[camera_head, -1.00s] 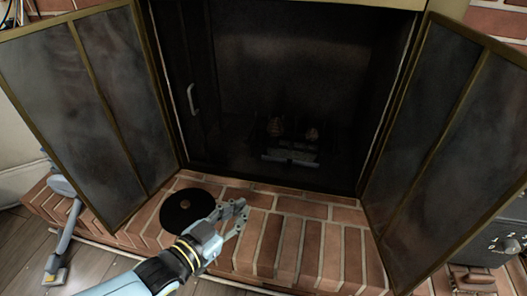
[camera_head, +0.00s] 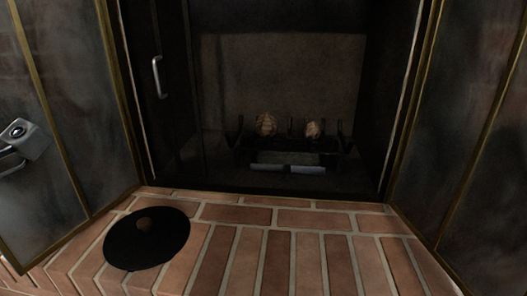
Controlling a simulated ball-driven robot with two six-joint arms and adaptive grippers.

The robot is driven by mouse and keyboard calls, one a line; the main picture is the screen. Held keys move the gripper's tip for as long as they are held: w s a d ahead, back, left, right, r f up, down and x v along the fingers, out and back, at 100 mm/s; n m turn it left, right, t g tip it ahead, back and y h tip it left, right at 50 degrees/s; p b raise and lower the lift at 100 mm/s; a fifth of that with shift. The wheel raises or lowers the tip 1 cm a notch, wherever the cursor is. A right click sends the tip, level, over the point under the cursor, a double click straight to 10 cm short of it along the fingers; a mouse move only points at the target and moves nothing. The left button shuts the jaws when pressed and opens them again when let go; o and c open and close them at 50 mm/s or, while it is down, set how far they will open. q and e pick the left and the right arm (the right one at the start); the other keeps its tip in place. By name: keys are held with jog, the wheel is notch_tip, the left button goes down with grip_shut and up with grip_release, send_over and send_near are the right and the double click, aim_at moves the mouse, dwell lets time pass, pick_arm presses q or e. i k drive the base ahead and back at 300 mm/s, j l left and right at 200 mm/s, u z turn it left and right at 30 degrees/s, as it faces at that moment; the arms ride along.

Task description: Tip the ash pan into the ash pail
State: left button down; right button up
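A dark log grate (camera_head: 250,150) stands inside the firebox. A low grey pan-like piece (camera_head: 285,158), which looks like the ash pan, sits in its lower middle, with pale bars along its front; what it holds is too dark to tell. No ash pail shows. A round black lid (camera_head: 135,243) with a brown knob lies flat on the brick hearth. A grey metal part that looks like my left gripper (camera_head: 22,145) is cut off at the left edge, in front of the left screen door; its finger state is unclear. My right gripper is out of view.
Glass screen doors in brass frames stand open at left (camera_head: 75,120) and right (camera_head: 480,130). A silver handle (camera_head: 158,77) is on the dark panel at the firebox's left. The brick hearth (camera_head: 290,250) is clear right of the lid.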

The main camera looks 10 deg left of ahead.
aim_at(287, 163)
jog(key=i+l+z, duration=0.25)
jog(key=z, duration=0.25)
jog(key=i+l+z, duration=0.2)
jog(key=i+z, duration=0.25)
jog(key=k, duration=0.1)
